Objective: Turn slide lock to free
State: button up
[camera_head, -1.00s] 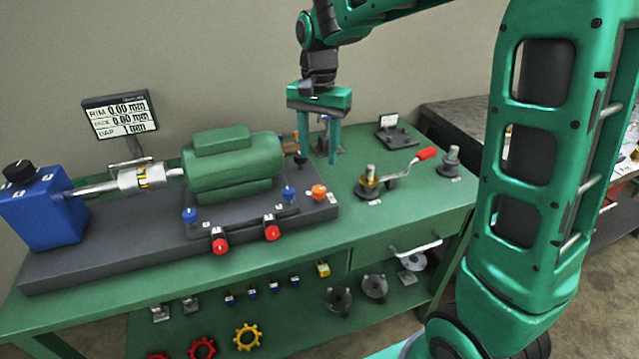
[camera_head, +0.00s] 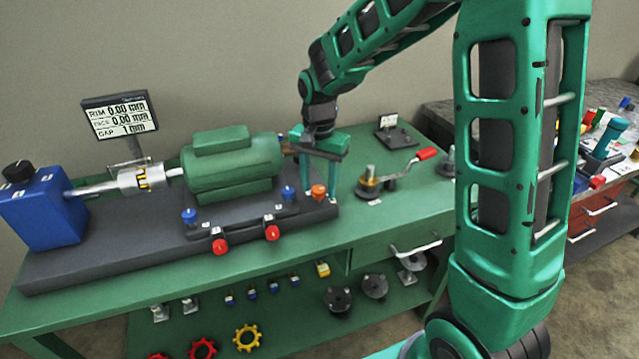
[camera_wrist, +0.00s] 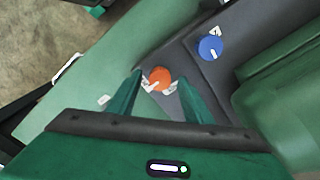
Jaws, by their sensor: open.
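An orange knob (camera_head: 319,191), which looks like the slide lock, sits at the right end of the dark base plate (camera_head: 100,252). In the wrist view the orange knob (camera_wrist: 161,76) has a white mark and a small white label on each side, too small to read. My gripper (camera_head: 317,184) points down at the knob, open. In the wrist view its two fingers (camera_wrist: 160,80) lie left and right of the knob, with nothing held. I cannot tell how far above it the tips are.
The green motor (camera_head: 232,160) stands left of my gripper. A blue knob (camera_head: 288,193) is close to the orange one and also shows in the wrist view (camera_wrist: 210,47). A crank with a red handle (camera_head: 426,153) stands to the right. Red knobs (camera_head: 271,232) line the plate's front.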

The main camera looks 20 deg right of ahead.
jog(key=shift+c, duration=0.3)
jog(key=c, duration=1)
jog(key=shift+d, duration=0.35)
jog(key=shift+a, duration=0.25)
